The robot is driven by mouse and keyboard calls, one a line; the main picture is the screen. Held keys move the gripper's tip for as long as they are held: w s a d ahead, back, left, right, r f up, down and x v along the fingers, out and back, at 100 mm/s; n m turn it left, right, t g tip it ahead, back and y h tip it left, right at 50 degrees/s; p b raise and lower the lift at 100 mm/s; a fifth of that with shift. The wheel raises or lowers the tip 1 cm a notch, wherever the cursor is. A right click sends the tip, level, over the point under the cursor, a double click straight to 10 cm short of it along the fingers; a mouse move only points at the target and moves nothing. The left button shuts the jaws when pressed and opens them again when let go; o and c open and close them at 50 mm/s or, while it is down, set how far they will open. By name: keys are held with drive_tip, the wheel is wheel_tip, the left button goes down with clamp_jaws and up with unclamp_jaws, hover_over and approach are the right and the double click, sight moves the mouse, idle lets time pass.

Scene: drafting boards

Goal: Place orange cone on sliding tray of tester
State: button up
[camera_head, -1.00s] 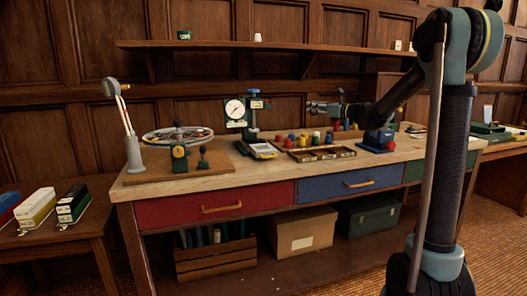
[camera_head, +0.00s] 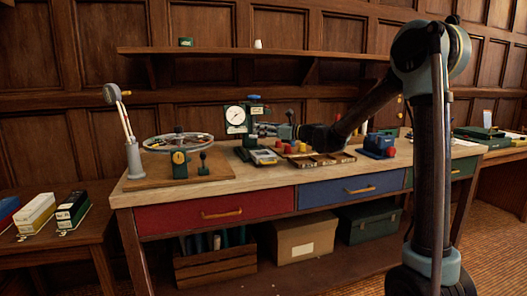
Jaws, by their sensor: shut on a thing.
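The tester (camera_head: 236,116) is a green stand with a round white dial, at the back middle of the workbench. My gripper (camera_head: 262,129) is just right of the dial, above the bench, pointing left. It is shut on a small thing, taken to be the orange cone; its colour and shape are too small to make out. Whether it touches the tester cannot be told.
A sectioned wooden tray (camera_head: 320,160) and several coloured pieces lie under my arm. A spoked wheel (camera_head: 170,141) lies left. A blue device (camera_head: 379,145) stands right.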

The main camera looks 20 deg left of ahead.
drive_tip(key=shift+f, duration=3.55)
drive_tip(key=o, duration=1.2)
drive_tip(key=shift+c, duration=0.2)
drive_tip(key=shift+d, duration=0.15)
drive_tip(key=d, duration=0.4)
drive_tip(key=s+d, duration=0.1)
drive_tip(key=d, duration=0.2)
drive_tip(key=s+d, duration=0.1)
drive_tip(key=d, duration=0.3)
drive_tip(key=shift+d, duration=0.35)
